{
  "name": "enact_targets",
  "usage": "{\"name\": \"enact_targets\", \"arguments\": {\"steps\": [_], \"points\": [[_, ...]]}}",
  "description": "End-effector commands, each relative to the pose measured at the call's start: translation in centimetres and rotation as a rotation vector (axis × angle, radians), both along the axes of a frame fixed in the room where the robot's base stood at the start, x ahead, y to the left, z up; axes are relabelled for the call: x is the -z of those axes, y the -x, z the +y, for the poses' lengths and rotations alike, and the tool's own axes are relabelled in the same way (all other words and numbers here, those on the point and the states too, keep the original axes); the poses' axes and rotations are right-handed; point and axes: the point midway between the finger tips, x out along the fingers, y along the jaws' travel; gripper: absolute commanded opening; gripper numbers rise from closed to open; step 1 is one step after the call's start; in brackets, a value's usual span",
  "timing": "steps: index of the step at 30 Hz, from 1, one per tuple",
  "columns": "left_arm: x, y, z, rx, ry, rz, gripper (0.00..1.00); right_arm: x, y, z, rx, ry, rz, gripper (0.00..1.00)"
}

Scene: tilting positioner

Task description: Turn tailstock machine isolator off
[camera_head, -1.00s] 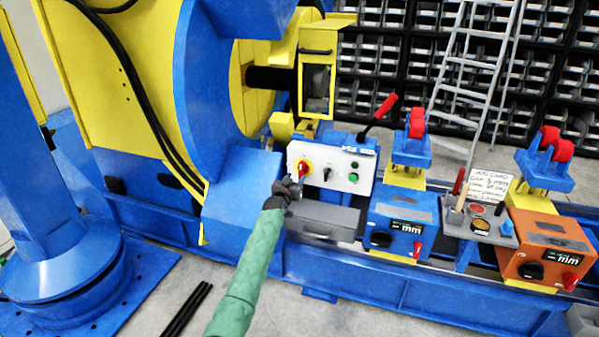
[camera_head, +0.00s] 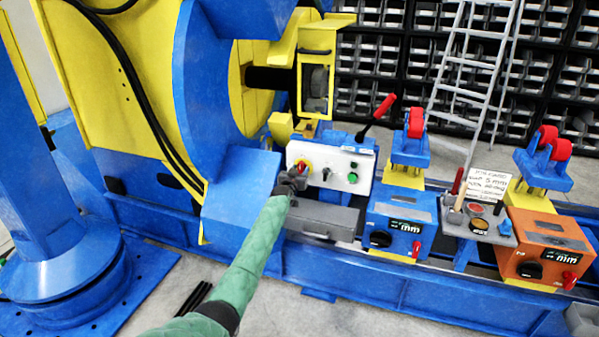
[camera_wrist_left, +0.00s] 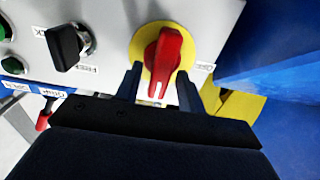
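The isolator is a red rotary handle on a yellow round plate (camera_wrist_left: 164,55), on the pale control panel (camera_head: 345,167). In the head view the isolator (camera_head: 302,163) is at the panel's left end, partly hidden by my gripper. My left gripper (camera_head: 297,177) is right in front of it; in the left wrist view the gripper (camera_wrist_left: 159,85) has its two dark fingers apart, one on each side of the handle's lower part. Gaps show between fingers and handle. An upside-down label, seemingly "OFF", sits beside the plate. My right gripper is not in view.
A black selector knob (camera_wrist_left: 68,45) and green buttons sit beside the isolator on the panel. A grey box (camera_head: 322,219) lies below the panel. A blue block (camera_head: 241,187) stands close to the left. Blue (camera_head: 400,222) and orange (camera_head: 545,245) roller units are further right.

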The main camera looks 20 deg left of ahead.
Motion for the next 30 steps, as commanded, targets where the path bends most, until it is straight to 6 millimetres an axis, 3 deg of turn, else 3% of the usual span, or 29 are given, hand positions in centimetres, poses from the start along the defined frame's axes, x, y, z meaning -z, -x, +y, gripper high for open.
{"name": "enact_targets", "arguments": {"steps": [1, 5, 6, 17, 30], "points": [[0.0, 0.0, 0.0, 0.0, 0.0, 0.0, 0.28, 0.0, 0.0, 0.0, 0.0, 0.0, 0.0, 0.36], [0.0, 0.0, 0.0, 0.0, 0.0, 0.0, 0.03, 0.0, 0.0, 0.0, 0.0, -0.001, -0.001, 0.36], [0.0, 0.0, 0.0, 0.0, 0.0, 0.0, 0.0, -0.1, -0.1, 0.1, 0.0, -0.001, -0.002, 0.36], [0.1, 0.0, 0.1, 0.0, 0.054, 0.001, 0.0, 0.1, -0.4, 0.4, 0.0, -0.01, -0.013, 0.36], [0.3, 0.0, 0.5, 0.0, 0.394, 0.012, 0.0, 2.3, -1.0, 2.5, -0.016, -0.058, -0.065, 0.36]]}}
